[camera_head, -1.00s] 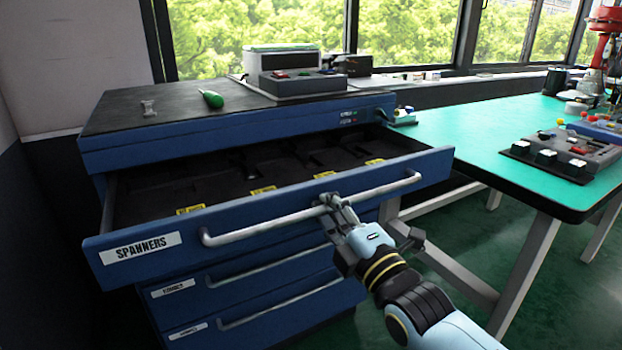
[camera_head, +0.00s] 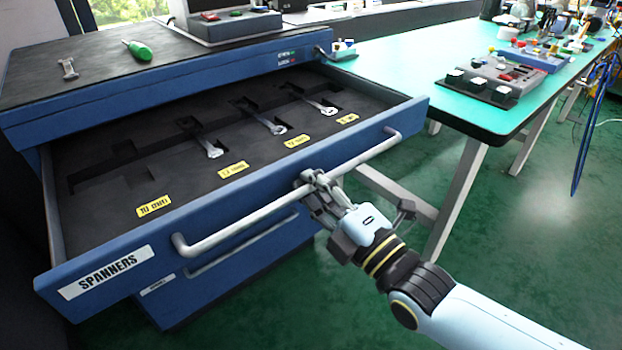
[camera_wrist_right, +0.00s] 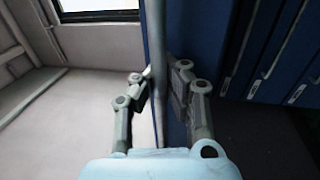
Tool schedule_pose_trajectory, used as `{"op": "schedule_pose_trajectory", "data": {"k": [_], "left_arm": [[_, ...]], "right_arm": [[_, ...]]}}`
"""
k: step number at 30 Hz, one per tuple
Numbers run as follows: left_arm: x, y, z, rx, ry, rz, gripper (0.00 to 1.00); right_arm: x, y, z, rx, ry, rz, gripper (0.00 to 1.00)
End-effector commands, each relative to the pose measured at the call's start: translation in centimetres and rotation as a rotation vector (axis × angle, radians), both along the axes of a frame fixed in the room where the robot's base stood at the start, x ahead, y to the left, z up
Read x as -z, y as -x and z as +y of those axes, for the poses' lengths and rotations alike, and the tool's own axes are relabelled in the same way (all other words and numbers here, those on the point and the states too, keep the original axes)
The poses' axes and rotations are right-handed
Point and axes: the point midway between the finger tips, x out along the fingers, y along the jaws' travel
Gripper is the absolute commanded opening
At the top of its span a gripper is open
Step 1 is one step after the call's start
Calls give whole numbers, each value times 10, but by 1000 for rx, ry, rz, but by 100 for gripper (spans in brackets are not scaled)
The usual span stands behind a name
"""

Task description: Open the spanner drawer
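The spanner drawer (camera_head: 262,180), blue with a SPANNERS label (camera_head: 108,272), is pulled well out of the cabinet. Its black insert shows yellow size tags. Spanners lie in three slots, and the slot by the 10 mm tag looks empty. My right gripper (camera_head: 312,184) is shut on the drawer's long grey handle (camera_head: 235,228), right of its middle. In the right wrist view the handle (camera_wrist_right: 157,45) runs between the two fingers of the right gripper (camera_wrist_right: 158,82). My left gripper is not in view.
The cabinet top (camera_head: 95,95) holds a small spanner (camera_head: 68,68), a green screwdriver (camera_head: 138,50) and a grey button box (camera_head: 222,25). A green-topped bench (camera_head: 415,62) with a control panel (camera_head: 490,80) stands to the right. The floor at lower right is clear.

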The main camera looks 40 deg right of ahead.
Motion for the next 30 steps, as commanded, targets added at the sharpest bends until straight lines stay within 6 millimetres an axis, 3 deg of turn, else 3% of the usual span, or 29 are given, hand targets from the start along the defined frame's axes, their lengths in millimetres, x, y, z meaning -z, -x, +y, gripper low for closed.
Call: {"op": "schedule_pose_trajectory", "data": {"k": [2, 11, 20, 23, 30], "left_arm": [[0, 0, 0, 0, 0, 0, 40], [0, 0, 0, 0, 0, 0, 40], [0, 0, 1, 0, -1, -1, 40], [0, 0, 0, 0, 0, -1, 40], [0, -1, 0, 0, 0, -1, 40]], "right_arm": [[4, 1, 0, 0, 1, 10, 0], [2, 0, 0, 0, 1, 6, 36], [2, 3, 0, 0, 1, 4, 36], [5, 15, 0, 0, 0, 6, 36], [16, 67, -2, 0, 0, 8, 36]]}}
